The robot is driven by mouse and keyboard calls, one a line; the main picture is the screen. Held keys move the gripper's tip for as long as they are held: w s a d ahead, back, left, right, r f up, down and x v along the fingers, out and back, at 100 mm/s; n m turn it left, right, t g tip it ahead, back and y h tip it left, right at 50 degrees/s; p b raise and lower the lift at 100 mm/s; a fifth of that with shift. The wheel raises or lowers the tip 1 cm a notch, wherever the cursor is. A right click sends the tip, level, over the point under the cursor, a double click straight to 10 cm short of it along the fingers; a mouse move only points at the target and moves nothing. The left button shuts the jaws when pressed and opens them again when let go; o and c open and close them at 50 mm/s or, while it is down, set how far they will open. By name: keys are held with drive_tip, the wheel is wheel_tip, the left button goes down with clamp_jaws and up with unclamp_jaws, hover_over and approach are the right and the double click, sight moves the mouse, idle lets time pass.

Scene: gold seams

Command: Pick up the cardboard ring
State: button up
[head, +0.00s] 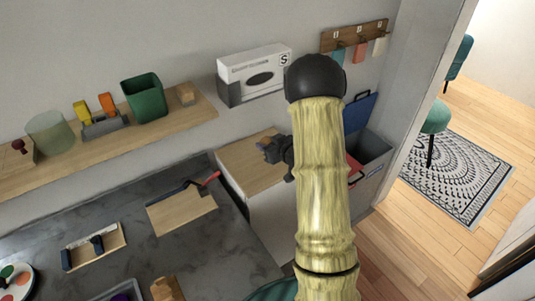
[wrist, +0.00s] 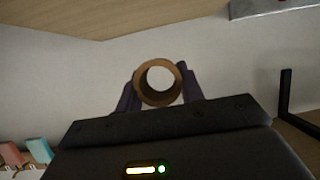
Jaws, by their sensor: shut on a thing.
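The cardboard ring (wrist: 158,100) is brown and short, like a slice of tube. In the wrist view it sits between the two dark fingers of my gripper (wrist: 159,87), with its round hole facing the camera and pale wall showing through. The fingers touch it from both sides, so my gripper is shut on it. In the head view my gripper (head: 272,150) is over the wooden top of a white cabinet, below the wall shelf's right end. The ring cannot be made out there.
A wooden wall shelf (head: 95,146) carries a green pot (head: 145,97) and other items. A tissue box (head: 254,75) is on the wall, with a hook rail (head: 354,36) to its right. The grey counter (head: 130,205) holds boards and tools. A grey bin (head: 372,155) stands right of the cabinet.

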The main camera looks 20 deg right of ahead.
sight(268, 139)
wheel_tip(268, 139, up, 3)
drive_tip(key=shift+r, duration=0.15)
idle(0.7)
